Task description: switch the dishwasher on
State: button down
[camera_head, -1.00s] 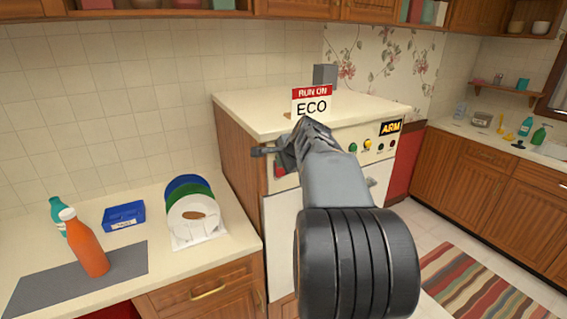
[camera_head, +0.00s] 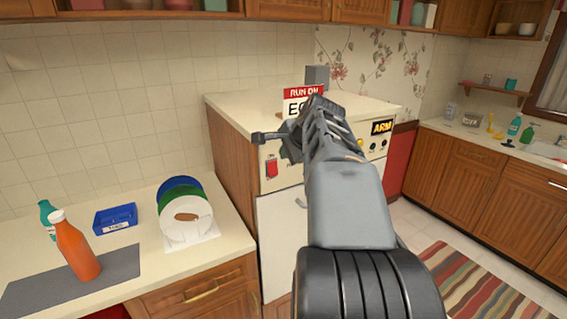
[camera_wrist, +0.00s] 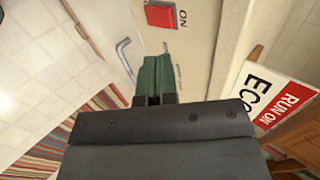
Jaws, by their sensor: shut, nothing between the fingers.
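The dishwasher (camera_head: 272,235) has a white front, wooden sides and a cream control panel. A red switch (camera_head: 271,169) sits at the panel's left end. In the wrist view the red switch (camera_wrist: 161,15) is near the top, with the word ON printed beside it. I cannot tell which way it is set. My gripper (camera_head: 290,150) is in front of the panel, right of the switch, hiding the panel's middle. In the wrist view my gripper's (camera_wrist: 155,68) greenish fingers are shut and empty, close below the switch in the picture; contact is not visible.
A RUN ON ECO card (camera_head: 302,97) stands on the dishwasher top, partly behind my gripper. A grey handle (camera_wrist: 124,55) is on the front. An orange bottle (camera_head: 76,247), a blue box (camera_head: 115,218) and upright plates (camera_head: 186,217) occupy the left counter.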

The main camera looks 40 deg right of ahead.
jog(key=shift+s+a+r, duration=0.1)
jog(key=shift+s+r, duration=0.3)
jog(key=shift+r, duration=0.3)
jog(key=shift+s+a+r, duration=0.1)
jog(key=shift+s+r, duration=0.3)
jog(key=shift+r, duration=0.3)
jog(key=shift+s+a+r, duration=0.1)
jog(key=shift+s+r, duration=0.3)
jog(key=shift+r, duration=0.3)
jog(key=shift+n, duration=0.3)
